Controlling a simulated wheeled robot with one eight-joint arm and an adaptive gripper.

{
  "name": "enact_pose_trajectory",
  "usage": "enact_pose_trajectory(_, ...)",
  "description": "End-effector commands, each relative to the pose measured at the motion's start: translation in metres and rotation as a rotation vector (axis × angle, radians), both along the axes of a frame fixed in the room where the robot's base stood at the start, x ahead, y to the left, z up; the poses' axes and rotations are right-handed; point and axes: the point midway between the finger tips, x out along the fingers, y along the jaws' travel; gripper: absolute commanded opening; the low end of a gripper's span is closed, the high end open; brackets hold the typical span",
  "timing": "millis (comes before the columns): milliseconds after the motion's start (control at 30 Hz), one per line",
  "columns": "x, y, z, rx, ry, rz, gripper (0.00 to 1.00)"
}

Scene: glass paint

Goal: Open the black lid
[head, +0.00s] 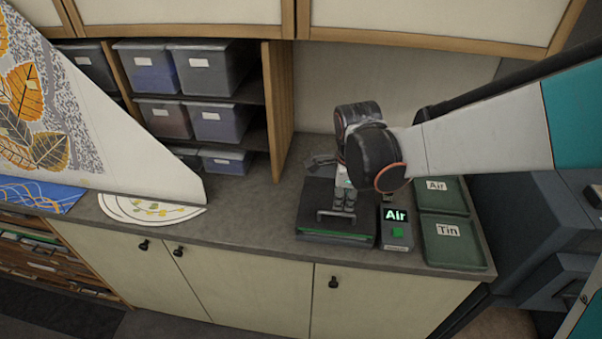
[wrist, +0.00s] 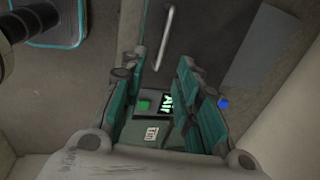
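The black lid (head: 316,200) lies flat on a low box with a green strip (head: 335,236) along its front edge, on the grey counter. A bar handle (head: 322,214) stands near the lid's front edge. In the wrist view a silvery handle (wrist: 165,38) on a dark surface shows beyond the fingers. My gripper (head: 345,202) points down over the lid, close to the handle; contact cannot be made out. In the wrist view my gripper (wrist: 165,85) has its two teal-and-grey fingers spread apart with nothing held between them.
A small device (head: 397,230) with a lit "Air" display and green button stands right of the lid. Green trays labelled Air (head: 455,199) and Tin (head: 466,254) lie farther right. A shelf of bins (head: 213,67) stands behind left. The counter (head: 245,205) left of the lid is clear.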

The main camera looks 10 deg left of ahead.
Motion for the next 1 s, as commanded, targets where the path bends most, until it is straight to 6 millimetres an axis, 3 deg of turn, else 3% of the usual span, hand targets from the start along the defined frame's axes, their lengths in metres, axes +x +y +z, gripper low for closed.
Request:
enact_pose_trajectory(100, 0.007, 0.0, -0.027, 0.0, 0.0, -0.001, 0.3)
enact_pose_trajectory(400, 0.017, -0.001, -0.07, 0.0, 0.0, -0.003, 0.3)
enact_pose_trajectory(600, 0.019, -0.002, -0.081, 0.0, 0.0, -0.003, 0.3)
enact_pose_trajectory(900, 0.02, -0.002, -0.081, 0.0, 0.0, -0.003, 0.3)
enact_pose_trajectory(1000, 0.02, -0.002, -0.081, 0.0, 0.0, -0.003, 0.09)
